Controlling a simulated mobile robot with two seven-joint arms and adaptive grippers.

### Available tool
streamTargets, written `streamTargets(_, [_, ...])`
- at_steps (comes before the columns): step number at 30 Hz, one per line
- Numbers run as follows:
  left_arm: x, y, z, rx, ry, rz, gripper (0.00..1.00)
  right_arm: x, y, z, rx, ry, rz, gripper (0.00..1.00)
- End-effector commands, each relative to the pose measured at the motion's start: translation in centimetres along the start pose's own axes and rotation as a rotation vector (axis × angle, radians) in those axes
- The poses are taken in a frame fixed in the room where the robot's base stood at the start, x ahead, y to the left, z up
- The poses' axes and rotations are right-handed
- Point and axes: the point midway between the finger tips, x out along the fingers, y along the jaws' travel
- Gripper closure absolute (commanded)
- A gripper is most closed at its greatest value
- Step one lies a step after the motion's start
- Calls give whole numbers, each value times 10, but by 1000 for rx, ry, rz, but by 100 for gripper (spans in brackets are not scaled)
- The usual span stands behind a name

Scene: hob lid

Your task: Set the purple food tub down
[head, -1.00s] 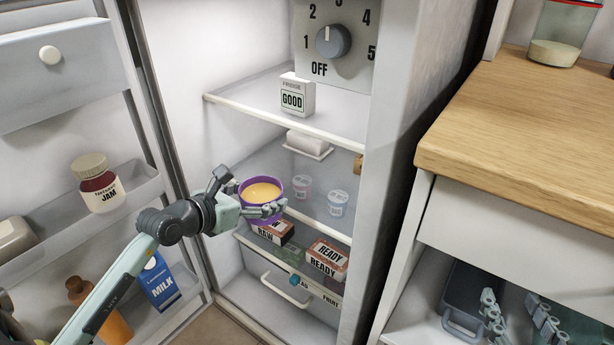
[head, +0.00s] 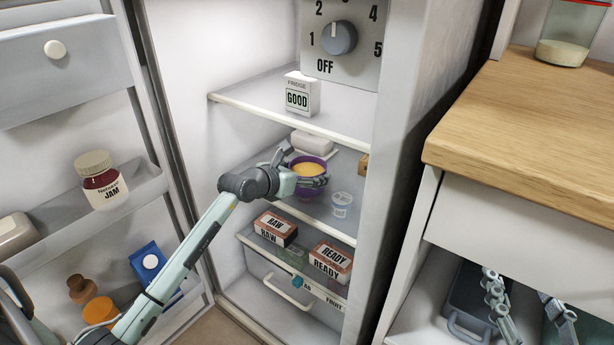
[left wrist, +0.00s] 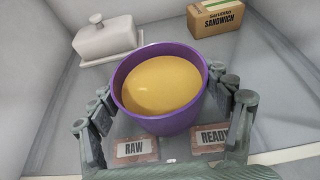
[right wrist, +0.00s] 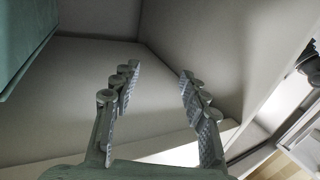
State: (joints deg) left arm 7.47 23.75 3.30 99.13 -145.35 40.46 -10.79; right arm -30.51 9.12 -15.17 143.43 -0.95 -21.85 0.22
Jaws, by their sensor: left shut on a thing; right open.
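The purple food tub (head: 308,162), filled with something yellow-orange, is in the fridge at the middle shelf. It is upright. My left gripper (head: 300,176) is shut on it, with fingers on both sides. In the left wrist view the tub (left wrist: 160,118) sits between the fingers, over the glass shelf (left wrist: 215,60). I cannot tell whether its base touches the shelf. My right gripper (right wrist: 155,95) is open and empty, low by the cabinet under the counter at the lower right of the head view.
A white butter dish (left wrist: 107,38) and a sandwich box (left wrist: 217,18) stand behind the tub. RAW (head: 275,229) and READY (head: 331,262) boxes lie below. The upper shelf (head: 270,115) is overhead. The open door (head: 80,130) is left.

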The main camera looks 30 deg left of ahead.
Motion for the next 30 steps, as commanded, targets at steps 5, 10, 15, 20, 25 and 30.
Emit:
streamTargets(5, [2, 0, -4, 1, -10, 0, 80, 0, -4, -9, 7, 45, -8, 56])
streamTargets(10, [2, 0, -4, 1, -10, 0, 80, 0, -4, -9, 7, 43, -8, 56])
streamTargets(15, [3, 0, -6, 1, -10, 0, 80, 0, -5, -12, 9, 59, -11, 56])
streamTargets(20, [4, 0, -9, 0, -3, -1, 3, 0, -6, -12, 10, 60, -11, 56])
streamTargets(25, [4, 0, -9, 0, -3, 0, 1, 0, -6, -12, 10, 60, -11, 56])
streamTargets(30, [3, 0, -8, 0, -3, 0, 1, 0, -6, -12, 9, 60, -11, 56])
